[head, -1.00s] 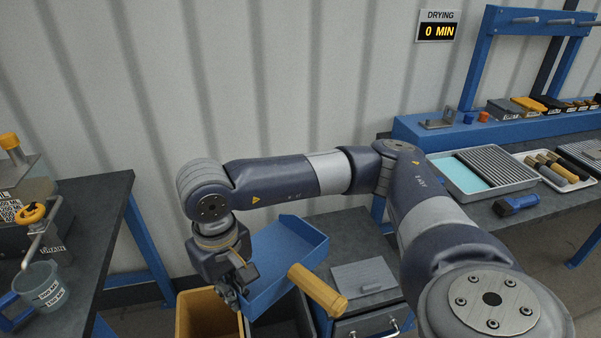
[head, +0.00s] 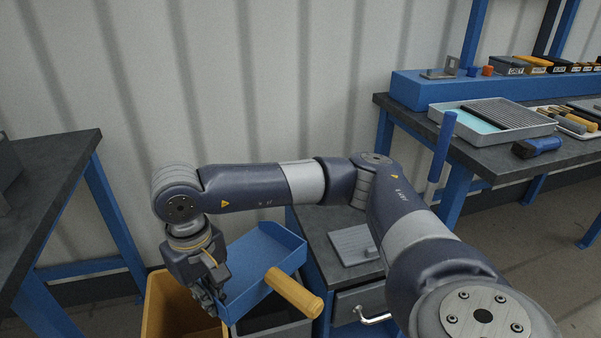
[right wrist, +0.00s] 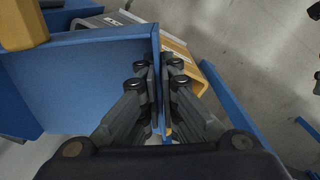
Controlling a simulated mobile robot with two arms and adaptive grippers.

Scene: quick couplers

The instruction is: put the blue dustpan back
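The blue dustpan (head: 262,262) has a tan cylindrical handle (head: 294,293) pointing to the lower right in the head view. My right gripper (head: 213,297) is shut on the wall of the dustpan at its left side. In the right wrist view the dustpan (right wrist: 85,85) fills the left, and the fingers (right wrist: 158,100) pinch its blue wall from both sides. The dustpan is held above a yellow bin and a dark grey bin. My left gripper is not in view.
The yellow bin (head: 160,310) and the grey bin (head: 283,327) stand below the dustpan. A drawer cabinet (head: 345,220) is right of them. A bench with a grey tray (head: 515,120) is at right, a dark table (head: 50,185) at left. A blue-handled tool (head: 441,145) stands upright before the bench.

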